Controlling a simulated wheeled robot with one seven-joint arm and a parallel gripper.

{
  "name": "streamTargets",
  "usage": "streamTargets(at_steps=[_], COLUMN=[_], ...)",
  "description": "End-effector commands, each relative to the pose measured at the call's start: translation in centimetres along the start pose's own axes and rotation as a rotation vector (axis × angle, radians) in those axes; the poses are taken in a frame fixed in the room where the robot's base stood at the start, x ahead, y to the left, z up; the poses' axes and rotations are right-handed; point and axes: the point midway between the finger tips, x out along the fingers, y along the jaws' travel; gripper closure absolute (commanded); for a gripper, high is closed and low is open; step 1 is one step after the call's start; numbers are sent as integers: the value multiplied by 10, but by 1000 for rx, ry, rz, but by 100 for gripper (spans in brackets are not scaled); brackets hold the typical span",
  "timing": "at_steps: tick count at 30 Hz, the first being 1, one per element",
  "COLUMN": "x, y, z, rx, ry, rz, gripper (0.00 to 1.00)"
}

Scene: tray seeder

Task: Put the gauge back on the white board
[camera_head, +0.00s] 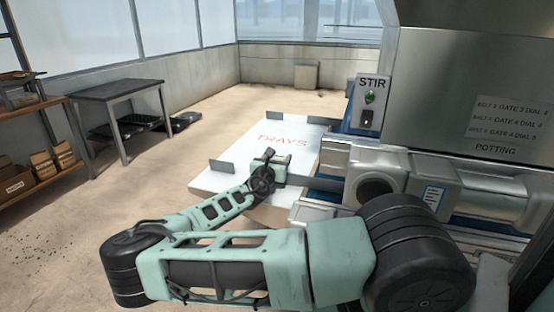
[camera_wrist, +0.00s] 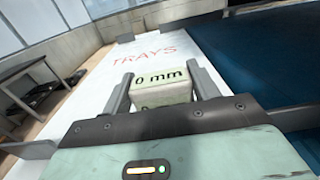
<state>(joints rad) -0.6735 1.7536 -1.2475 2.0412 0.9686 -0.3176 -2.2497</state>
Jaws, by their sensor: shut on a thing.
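The gauge (camera_wrist: 162,80) is a pale block with black "0 mm" lettering on it, seen in the wrist view. My gripper (camera_wrist: 162,92) is shut on it, with one dark finger at each side. In the head view my gripper (camera_head: 272,165) shows over the near part of the white board, and I cannot make out the gauge there. The white board (camera_head: 290,126) bears red "TRAYS" lettering and also shows in the wrist view (camera_wrist: 172,58). I cannot tell whether the gauge touches the board.
Grey upright plates (camera_head: 222,167) stand at the board's edges. A blue belt (camera_wrist: 262,60) and the potting machine (camera_head: 470,90) with a STIR panel (camera_head: 371,105) lie to the right. A dark table (camera_head: 118,90) and a shelf with boxes (camera_head: 42,162) stand left. The board's far part is clear.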

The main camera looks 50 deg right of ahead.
Motion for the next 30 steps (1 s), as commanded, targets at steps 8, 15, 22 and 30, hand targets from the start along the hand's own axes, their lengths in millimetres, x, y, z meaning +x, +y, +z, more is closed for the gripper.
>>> streamTargets(at_steps=[8, 15, 22, 30], x=[0, 0, -20, -74], y=[0, 0, 1, 1], z=[-1, 0, -2, -2], rx=[0, 0, -1, -2], ry=[0, 0, -1, -3], rz=[0, 0, 3, 5], gripper=[19, 19, 19, 19])
